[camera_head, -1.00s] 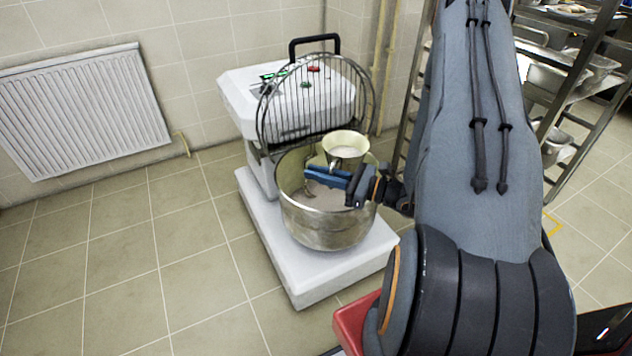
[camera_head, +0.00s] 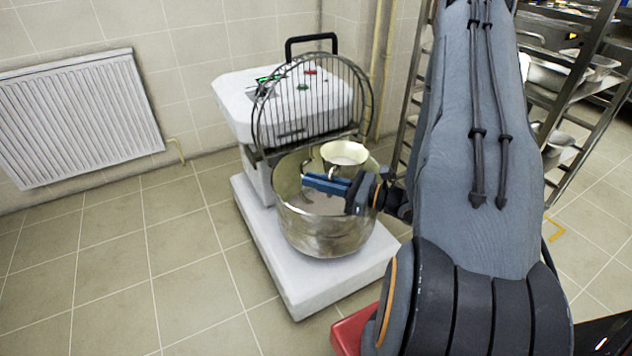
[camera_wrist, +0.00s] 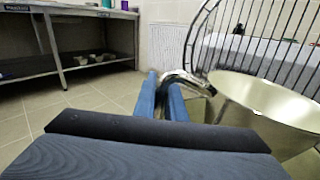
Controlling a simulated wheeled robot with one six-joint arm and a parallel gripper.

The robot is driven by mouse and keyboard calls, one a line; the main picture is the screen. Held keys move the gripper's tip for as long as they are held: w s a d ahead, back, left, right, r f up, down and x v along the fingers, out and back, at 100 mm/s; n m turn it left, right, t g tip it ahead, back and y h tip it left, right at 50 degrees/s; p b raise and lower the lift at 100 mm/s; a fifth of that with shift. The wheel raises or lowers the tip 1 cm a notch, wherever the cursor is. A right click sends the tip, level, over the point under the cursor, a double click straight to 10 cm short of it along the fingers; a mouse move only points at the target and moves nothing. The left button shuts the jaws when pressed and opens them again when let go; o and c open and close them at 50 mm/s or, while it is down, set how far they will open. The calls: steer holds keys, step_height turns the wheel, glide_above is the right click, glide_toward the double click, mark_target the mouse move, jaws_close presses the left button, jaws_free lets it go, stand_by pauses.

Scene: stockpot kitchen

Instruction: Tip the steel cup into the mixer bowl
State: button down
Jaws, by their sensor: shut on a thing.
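The steel cup (camera_head: 345,157) is held over the back right part of the mixer bowl (camera_head: 322,238) in the head view. It looks about upright, with its mouth facing up and something pale inside. My gripper (camera_head: 326,184) reaches in from the right over the bowl, its blue fingers shut on the cup's handle. In the wrist view my gripper (camera_wrist: 163,95) closes around the curved handle (camera_wrist: 186,77), and the cup (camera_wrist: 262,108) fills the right side. The bowl holds a greyish-white content; part of its inside is hidden by my gripper and the cup.
The wire guard (camera_head: 312,105) stands raised behind the bowl, close to the cup. The white mixer body (camera_head: 290,108) is behind it. A steel rack (camera_head: 575,85) stands at the right, a radiator (camera_head: 78,115) on the left wall. The tiled floor at left is clear.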

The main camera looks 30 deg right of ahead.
steer(key=shift+w+d+r+m+p, duration=1.25)
steer(key=shift+r+m+p, duration=2.7)
steer(key=shift+r, duration=1.35)
steer(key=w+d+r+m+b, duration=0.1)
steer(key=w+d+m+b, duration=0.1)
steer(key=w+d+m, duration=1.2)
steer(key=shift+d+r+m, duration=0.3)
steer(key=shift+d+m, duration=0.05)
steer(key=shift+d, duration=0.55)
